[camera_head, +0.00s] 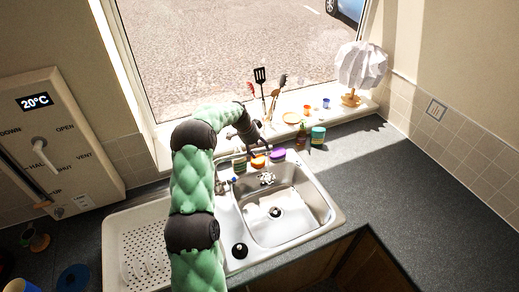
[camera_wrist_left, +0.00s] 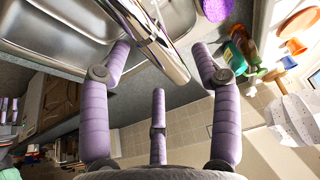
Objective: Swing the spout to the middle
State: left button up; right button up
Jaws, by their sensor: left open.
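The chrome spout (camera_wrist_left: 160,40) runs diagonally across the upper middle of the left wrist view, over the sink. My left gripper (camera_wrist_left: 160,62) is open, with its purple fingers on either side of the spout's lower end; I cannot tell whether any finger touches it. In the head view my left gripper (camera_head: 252,133) is at the back of the sink, near the window. My green arm hides much of the tap there; a chrome part (camera_head: 224,188) shows beside the arm. My right gripper is out of view.
An orange item (camera_head: 258,161), a purple sponge (camera_head: 278,155) and bottles (camera_head: 303,134) stand behind the basin. Utensils (camera_head: 261,78) and a white lamp (camera_head: 360,65) are on the sill. A wall panel (camera_head: 55,140) is at left. The right counter (camera_head: 400,190) is clear.

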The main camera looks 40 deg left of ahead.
pick_arm(q)
jog(key=shift+w+d+f, duration=0.1)
jog(key=shift+w+f, duration=0.15)
jog(key=shift+f, duration=0.4)
grip_shut()
jog(key=shift+s+d+f+m+b, duration=0.1)
jog(key=shift+s+d+m+b, duration=0.25)
jog(key=shift+d+b, duration=0.2)
jog(key=s+d+m+g+h+b, duration=0.1)
jog(key=s+d+m+b, duration=0.4)
jog(key=s+b, duration=0.1)
jog(key=shift+s+d+g+h, duration=0.3)
jog(key=shift+s+d+h, duration=0.1)
jog(key=shift+s, duration=0.35)
grip_release()
jog(key=shift+a, duration=0.1)
